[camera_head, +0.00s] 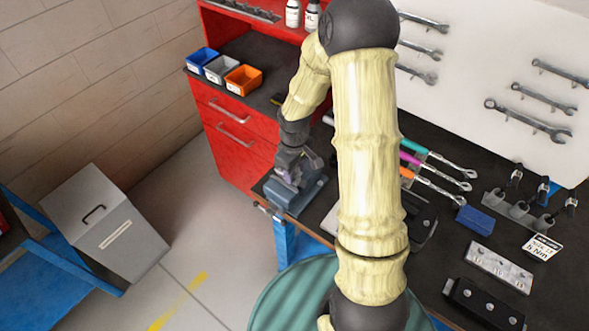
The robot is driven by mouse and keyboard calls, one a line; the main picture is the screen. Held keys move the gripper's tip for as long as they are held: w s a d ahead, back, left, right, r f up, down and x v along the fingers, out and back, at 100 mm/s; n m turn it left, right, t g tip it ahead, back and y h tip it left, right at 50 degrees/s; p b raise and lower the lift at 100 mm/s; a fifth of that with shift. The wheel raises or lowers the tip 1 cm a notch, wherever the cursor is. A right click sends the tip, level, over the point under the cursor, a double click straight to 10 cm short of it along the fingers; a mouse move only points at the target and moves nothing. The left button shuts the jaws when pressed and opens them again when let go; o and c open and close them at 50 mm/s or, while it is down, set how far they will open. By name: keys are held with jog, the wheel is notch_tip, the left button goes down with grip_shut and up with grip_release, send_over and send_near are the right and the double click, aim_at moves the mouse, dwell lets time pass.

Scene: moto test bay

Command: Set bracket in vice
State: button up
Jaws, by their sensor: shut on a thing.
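The vice (305,193) is blue-grey and is mounted at the near left corner of the dark workbench. My gripper (293,166) points down right over the vice, at the end of my arm. It is shut on a small greyish piece, the bracket (312,160), which shows only in part beside the fingers. The bracket is at the vice's jaws, but I cannot tell whether it is between them, touching them or just above. My gripper hides part of the jaws, and the view is small there.
My arm covers the middle of the workbench (457,220). Torque wrenches (432,187), a blue block (475,221) and socket holders lie to the right. A red cabinet (237,137) with small bins (243,79) stands behind left. A grey bin (107,225) stands on the floor at left.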

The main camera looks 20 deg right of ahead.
jog(key=shift+w+f+b, duration=0.1)
jog(key=shift+f+b, duration=0.35)
jog(key=shift+f, duration=0.2)
jog(key=shift+s+f, duration=0.15)
jog(key=shift+s, duration=0.05)
jog(key=shift+w+f+b, duration=0.1)
jog(key=shift+f+b, duration=0.5)
jog(key=o, duration=1.2)
jog(key=shift+r, duration=0.15)
notch_tip(320, 180, up, 17)
jog(key=shift+r+b, duration=0.1)
jog(key=shift+b, duration=1.1)
